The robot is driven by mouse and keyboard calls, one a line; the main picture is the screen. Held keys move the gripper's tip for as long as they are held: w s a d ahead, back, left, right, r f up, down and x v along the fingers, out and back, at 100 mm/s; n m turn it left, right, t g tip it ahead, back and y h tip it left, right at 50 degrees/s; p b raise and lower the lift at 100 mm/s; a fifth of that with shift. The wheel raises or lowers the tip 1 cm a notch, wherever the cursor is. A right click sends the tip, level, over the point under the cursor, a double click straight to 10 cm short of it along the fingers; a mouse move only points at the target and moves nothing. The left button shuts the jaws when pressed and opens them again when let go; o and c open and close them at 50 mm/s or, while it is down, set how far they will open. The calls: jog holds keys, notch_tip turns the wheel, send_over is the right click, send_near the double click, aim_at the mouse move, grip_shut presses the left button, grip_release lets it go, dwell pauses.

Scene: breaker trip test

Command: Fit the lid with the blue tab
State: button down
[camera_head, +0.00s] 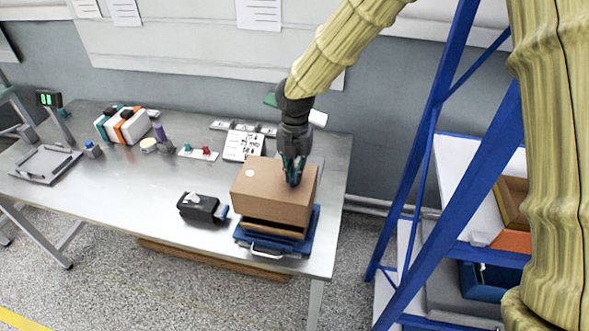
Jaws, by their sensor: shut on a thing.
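A brown box-shaped piece (271,205) with a white round spot on top sits over a blue tray (245,239) at the table's right end. My gripper (293,181) points down at the right part of the brown piece's top, its fingers closed on it as far as I can tell. A narrow brown edge shows between the piece and the tray. I cannot make out a blue tab on the brown piece. A dark box (198,207) with a small blue part on its right side lies to the left, apart from the tray.
A white printed card (243,145) lies behind the brown piece. A blue-framed rack (434,150) is at right. The table's front middle is clear.

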aim_at(295, 187)
jog(key=shift+r, duration=0.15)
jog(key=shift+f+b, duration=0.7)
jog(key=shift+f, duration=2.75)
jog(key=c, duration=1.5)
grip_release()
jog(key=shift+o, duration=0.2)
jog(key=shift+r, duration=0.15)
